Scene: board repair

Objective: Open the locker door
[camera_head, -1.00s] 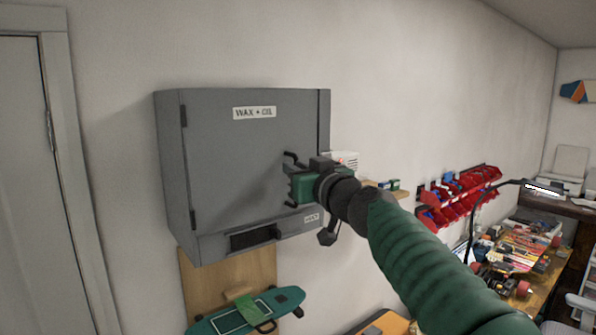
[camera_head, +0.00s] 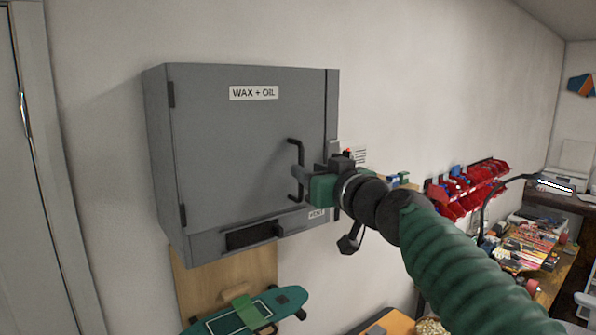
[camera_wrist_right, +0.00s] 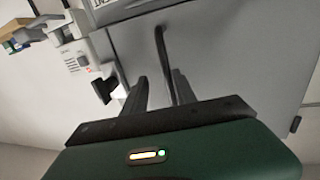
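The grey locker (camera_head: 160,150) hangs on the wall in the head view. Its door (camera_head: 225,150), labelled "WAX + OIL", is shut, with hinges along its left side. A dark bar handle (camera_head: 292,150) stands upright near the door's right edge. My right gripper (camera_head: 301,173) is at the lower half of this handle. In the right wrist view, the handle (camera_wrist_right: 161,50) runs down between the two fingers of my right gripper (camera_wrist_right: 160,85). The fingers stand apart, with a gap visible beside the bar. My left gripper is not in view.
A vent slot (camera_head: 250,236) is under the door. A green skateboard (camera_head: 245,314) is below the locker. Red bins (camera_head: 465,190) hang on the wall to the right, above a cluttered bench (camera_head: 530,250). A white door (camera_head: 18,200) is at the far left.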

